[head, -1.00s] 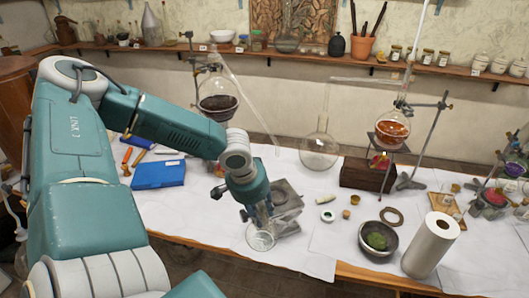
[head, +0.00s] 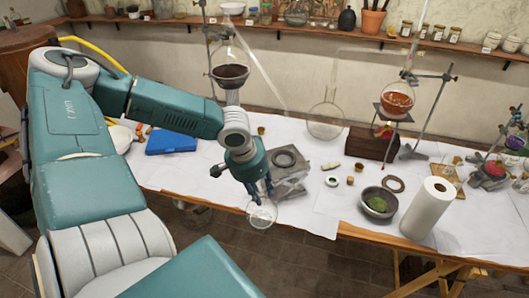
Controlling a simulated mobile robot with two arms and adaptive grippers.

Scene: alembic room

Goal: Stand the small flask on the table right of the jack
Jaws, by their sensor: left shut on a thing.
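The small flask (head: 262,215) is clear glass with a round body. My left gripper (head: 261,193) is shut on it from above, at its upper part. The flask appears in front and left of the jack (head: 291,186), close to the table's front edge in the picture; I cannot tell whether its bottom touches anything. The jack is a grey metal stand with a dark ring (head: 284,157) on top. The white-covered table (head: 317,204) shows bare cloth right of the jack. My right gripper is not in view.
Right of the jack lie a small white-rimmed dish (head: 332,181), a cork (head: 350,181) and a dark ring (head: 393,184). A bowl (head: 379,203) with green matter and a paper roll (head: 428,206) stand farther right. A large round flask (head: 326,123) stands behind.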

